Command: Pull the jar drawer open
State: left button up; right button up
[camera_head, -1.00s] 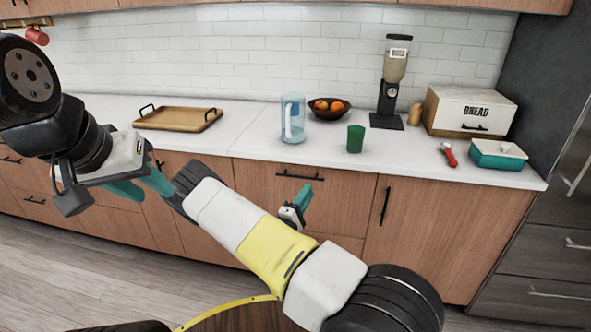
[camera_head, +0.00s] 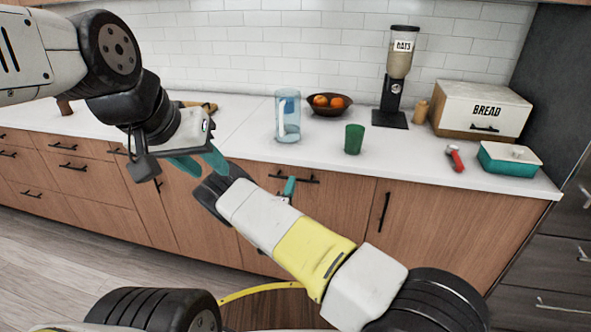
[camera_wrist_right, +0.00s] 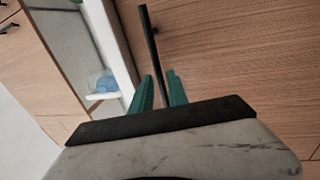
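A wooden drawer front (camera_head: 335,196) under the counter sits flush with the cabinet, with a black bar handle (camera_head: 308,179) near its top. My right gripper (camera_head: 289,188) is at this handle, partly hidden behind my forearm. In the right wrist view, the dark handle bar (camera_wrist_right: 150,45) runs between the two teal fingers of my right gripper (camera_wrist_right: 160,85). The fingers are apart, with a gap visible beside the bar. My left gripper (camera_head: 210,172) is open and empty, in front of the cabinets to the left.
On the counter stand a blue pitcher (camera_head: 287,118), a fruit bowl (camera_head: 328,105), a green cup (camera_head: 354,139), an oats dispenser (camera_head: 396,80), a bread box (camera_head: 483,105) and a teal dish (camera_head: 510,160). A cupboard door (camera_head: 430,230) is right of the drawer.

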aim_at(308, 169)
jog(key=shift+x, duration=1.7)
jog(key=shift+c, duration=0.4)
grip_shut()
